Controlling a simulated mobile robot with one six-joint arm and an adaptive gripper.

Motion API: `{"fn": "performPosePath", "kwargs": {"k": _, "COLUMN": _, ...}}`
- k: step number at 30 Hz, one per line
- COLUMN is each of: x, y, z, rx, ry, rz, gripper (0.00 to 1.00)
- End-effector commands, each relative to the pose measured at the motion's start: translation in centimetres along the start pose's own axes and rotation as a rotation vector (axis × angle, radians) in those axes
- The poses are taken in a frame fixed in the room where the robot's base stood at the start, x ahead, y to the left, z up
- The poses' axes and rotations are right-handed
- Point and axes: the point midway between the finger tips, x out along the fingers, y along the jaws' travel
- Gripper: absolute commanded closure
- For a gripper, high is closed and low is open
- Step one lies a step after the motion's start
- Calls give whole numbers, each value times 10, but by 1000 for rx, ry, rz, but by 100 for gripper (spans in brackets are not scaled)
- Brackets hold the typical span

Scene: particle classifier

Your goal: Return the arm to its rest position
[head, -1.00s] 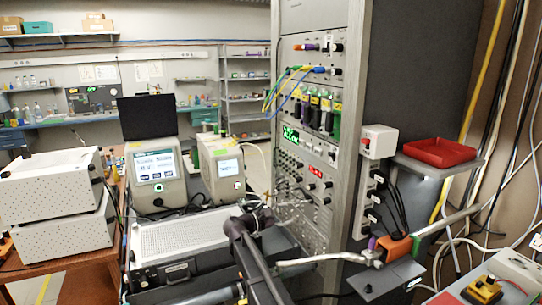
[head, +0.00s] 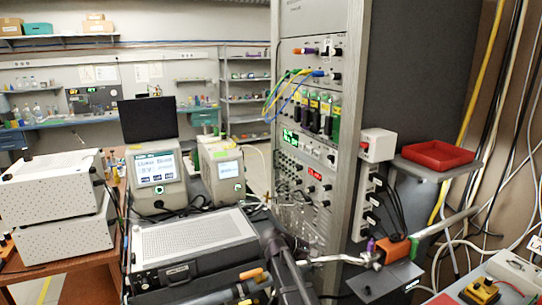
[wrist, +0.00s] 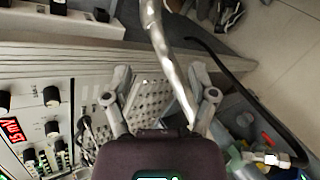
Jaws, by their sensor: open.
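My dark arm (head: 285,268) reaches up from the bottom of the head view, in front of the instrument rack. In that view its end is small and hard to make out against the rack's lower panels. In the wrist view my gripper (wrist: 162,82) has its two grey fingers spread wide apart. A bent shiny metal pipe (wrist: 168,50) runs through the gap between the fingers in the picture. I cannot tell how far it is from them. Nothing is seen gripped.
The tall instrument rack (head: 310,150) stands close to the arm. A perforated metal box (head: 190,240) is on its left. A metal pipe with an orange block (head: 398,250) is on its right. A red tray (head: 438,154) sits on a small shelf. Two screened devices (head: 155,175) stand behind.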

Motion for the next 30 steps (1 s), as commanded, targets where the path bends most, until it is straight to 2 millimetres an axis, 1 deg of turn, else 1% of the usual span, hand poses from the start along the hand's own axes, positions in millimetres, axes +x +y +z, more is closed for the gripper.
{"fn": "performPosePath", "kwargs": {"k": 1, "x": 7, "y": -14, "z": 18, "rx": 44, "ry": 15, "rz": -60, "gripper": 26}}
{"fn": "performPosePath", "kwargs": {"k": 6, "x": 23, "y": -56, "z": 50, "rx": 204, "ry": 70, "rz": -274, "gripper": 26}}
{"fn": "performPosePath", "kwargs": {"k": 9, "x": 27, "y": -80, "z": 67, "rx": 300, "ry": 95, "rz": -401, "gripper": 26}}
{"fn": "performPosePath", "kwargs": {"k": 13, "x": 26, "y": -110, "z": 88, "rx": 425, "ry": 117, "rz": -570, "gripper": 26}}
{"fn": "performPosePath", "kwargs": {"k": 18, "x": 15, "y": -144, "z": 114, "rx": 584, "ry": 131, "rz": -788, "gripper": 26}}
{"fn": "performPosePath", "kwargs": {"k": 21, "x": 6, "y": -159, "z": 125, "rx": 660, "ry": 133, "rz": -898, "gripper": 26}}
{"fn": "performPosePath", "kwargs": {"k": 24, "x": -1, "y": -169, "z": 132, "rx": 715, "ry": 133, "rz": -981, "gripper": 26}}
{"fn": "performPosePath", "kwargs": {"k": 30, "x": -8, "y": -176, "z": 137, "rx": 764, "ry": 130, "rz": -1056, "gripper": 26}}
